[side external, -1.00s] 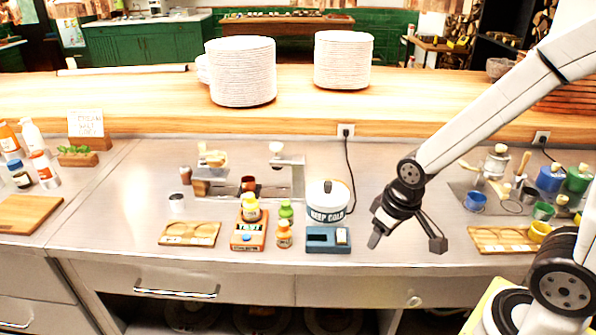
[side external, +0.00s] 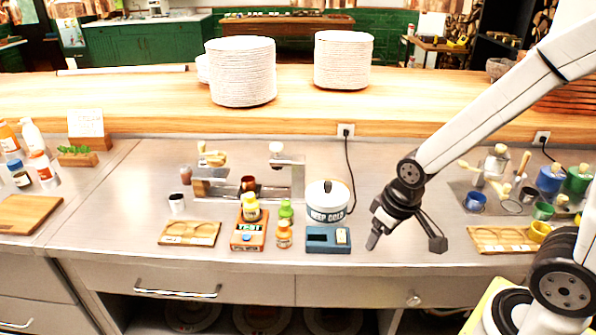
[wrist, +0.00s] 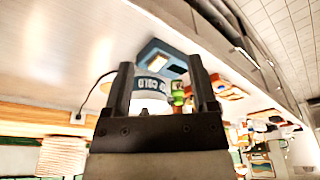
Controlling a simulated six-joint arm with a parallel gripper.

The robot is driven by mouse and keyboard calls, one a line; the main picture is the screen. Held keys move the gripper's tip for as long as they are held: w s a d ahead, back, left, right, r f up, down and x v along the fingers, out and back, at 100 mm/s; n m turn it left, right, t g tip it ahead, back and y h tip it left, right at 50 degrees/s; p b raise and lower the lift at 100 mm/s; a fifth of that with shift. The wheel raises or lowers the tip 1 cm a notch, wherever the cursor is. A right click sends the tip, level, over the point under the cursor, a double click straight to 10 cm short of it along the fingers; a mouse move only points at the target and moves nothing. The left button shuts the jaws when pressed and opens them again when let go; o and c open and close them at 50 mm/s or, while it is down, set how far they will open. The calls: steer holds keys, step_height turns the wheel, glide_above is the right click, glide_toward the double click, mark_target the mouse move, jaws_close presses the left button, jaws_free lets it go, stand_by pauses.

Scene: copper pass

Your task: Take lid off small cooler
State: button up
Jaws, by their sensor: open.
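The small cooler (side external: 327,203) is a white round tub marked "KEEP COLD" with a white lid (side external: 327,189) and a dark knob on top. It stands on the steel counter behind a blue box, with its lid on. My gripper (side external: 408,246) is open and empty over the counter, to the right of the cooler and apart from it. In the wrist view the cooler (wrist: 150,97) shows between the open fingers, partly hidden by the gripper body.
The blue box (side external: 328,240) stands in front of the cooler. Small bottles (side external: 284,234) and a red box (side external: 248,236) stand to its left. A black cord (side external: 350,175) hangs behind it. A wooden tray (side external: 500,239) and cups lie to the right. Counter between cooler and gripper is clear.

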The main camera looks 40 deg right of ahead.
steer(key=w+d+r+n+g, duration=0.1)
steer(key=w+d+r+n, duration=0.2)
steer(key=w+n, duration=0.65)
step_height(320, 180, up, 3)
steer(key=n+g, duration=0.1)
steer(key=n, duration=0.6)
glide_above(328, 183)
steer(key=shift+s+r, duration=0.15)
steer(key=shift+s, duration=0.2)
steer(key=shift+w+d+r+n+g, duration=0.25)
steer(key=shift+w+n, duration=0.25)
steer(key=shift+n, duration=0.25)
steer(key=shift+f, duration=0.1)
steer(key=shift+f, duration=1.25)
steer(key=shift+f, duration=0.1)
steer(key=shift+s+a+f, duration=0.1)
steer(key=shift+a+f, duration=0.05)
steer(key=shift+f, duration=2.35)
